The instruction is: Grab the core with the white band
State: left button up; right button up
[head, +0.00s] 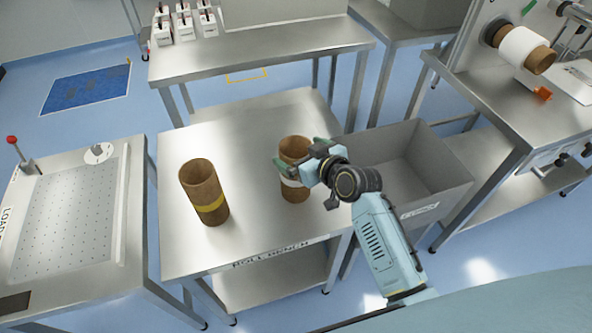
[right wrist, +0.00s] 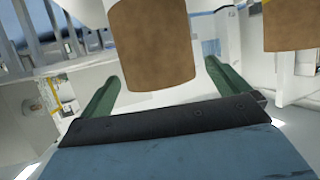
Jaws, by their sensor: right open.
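The brown core with the white band (head: 295,193) stands upright on the roll bench (head: 250,215), right of its middle. A second brown core, with a yellow band (head: 204,190), stands upright to its left. My right gripper (head: 298,157) is at the white-banded core, its green fingers open on either side of it. In the right wrist view a brown core (right wrist: 152,45) shows between and beyond the open fingers (right wrist: 162,78); its band does not show there. I cannot tell whether the fingers touch it. My left gripper is out of view.
A grey open bin (head: 430,165) stands right of the bench. A perforated table (head: 70,215) is at left, a machine with a white roll (head: 522,47) at upper right. A back bench (head: 265,42) holds small white boxes (head: 184,24). The bench front is clear.

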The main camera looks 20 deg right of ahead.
jog(key=shift+x, duration=1.3)
jog(key=shift+c, duration=0.3)
jog(key=shift+r, duration=0.1)
jog(key=c, duration=1.3)
